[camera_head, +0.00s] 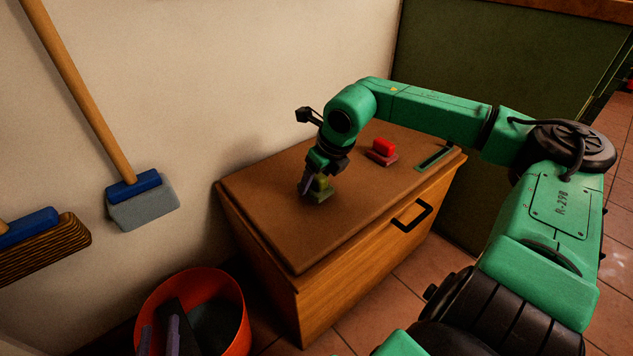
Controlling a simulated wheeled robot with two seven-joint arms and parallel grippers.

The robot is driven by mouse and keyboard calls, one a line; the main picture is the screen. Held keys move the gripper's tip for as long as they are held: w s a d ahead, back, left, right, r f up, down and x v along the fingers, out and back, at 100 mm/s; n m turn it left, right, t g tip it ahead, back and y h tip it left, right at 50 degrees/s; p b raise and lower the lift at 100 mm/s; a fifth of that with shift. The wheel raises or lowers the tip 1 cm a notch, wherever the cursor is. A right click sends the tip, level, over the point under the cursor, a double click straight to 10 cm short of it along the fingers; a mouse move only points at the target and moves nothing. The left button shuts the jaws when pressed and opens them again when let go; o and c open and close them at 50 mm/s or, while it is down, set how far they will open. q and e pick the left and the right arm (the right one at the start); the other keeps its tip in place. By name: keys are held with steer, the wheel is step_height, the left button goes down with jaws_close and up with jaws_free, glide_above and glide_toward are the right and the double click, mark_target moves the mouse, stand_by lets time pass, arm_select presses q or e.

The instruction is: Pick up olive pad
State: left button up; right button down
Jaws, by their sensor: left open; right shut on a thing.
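The olive pad (320,193) is a small block with a yellowish-olive upper part and a darker base, near the left-middle of the brown cabinet top (290,225). My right gripper (311,186) comes down over it from above and is shut on its upper part. The fingers hide part of the pad. I cannot tell whether its base touches the cabinet top. My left gripper (159,340) shows only as two purple-grey fingers at the bottom left, apart and empty, in front of the orange bucket.
The orange bucket (245,318) stands left of the cabinet. A grey-blue broom (143,205) and a brown brush (45,245) hang along the wall. The cabinet's front right top is clear.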

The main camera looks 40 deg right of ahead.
arm_select(q)
steer(key=s+f+g+p, duration=0.2)
steer(key=s+f+g, duration=0.2)
steer(key=s+f, duration=0.55)
arm_select(e)
step_height(320, 180, up, 4)
steer(key=shift+r, duration=0.25)
arm_select(q)
steer(key=shift+g, duration=0.6)
steer(key=r+p, duration=0.1)
steer(key=r, duration=0.1)
steer(key=r+p, duration=0.2)
steer(key=w+r+p, duration=0.1)
steer(key=shift+d+r+p, duration=0.25)
steer(key=shift+r+p, duration=0.15)
arm_select(e)
step_height(320, 180, up, 14)
arm_select(q)
steer(key=shift+d, duration=0.1)
arm_select(e)
steer(key=shift+f, duration=0.15)
